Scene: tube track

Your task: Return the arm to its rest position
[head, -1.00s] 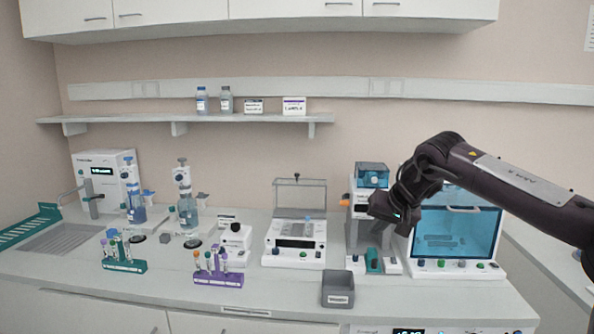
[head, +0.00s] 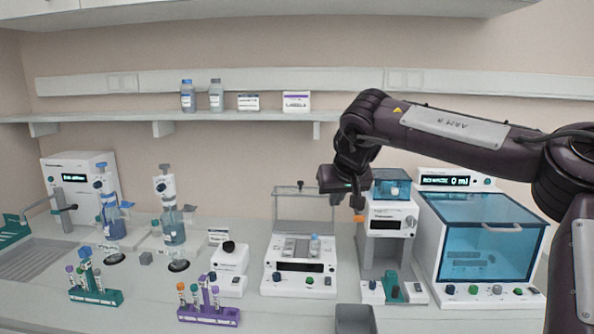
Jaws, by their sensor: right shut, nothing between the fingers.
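My right arm (head: 455,130) comes in from the right, raised above the bench. Its dark gripper (head: 357,201) hangs in front of the wall, between the balance with the glass shield (head: 300,265) and the white device with a blue top (head: 388,222). The gripper is shut and empty, pointing down and clear of the bench. Its fingertips are small and dark in the picture. My left gripper is not in view.
A teal tube rack (head: 97,297) and a purple tube rack (head: 208,314) stand at the front left. A grey bin (head: 354,319) is at the bottom edge. A blue-windowed cabinet (head: 488,240) stands right. A shelf (head: 200,116) with bottles is behind.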

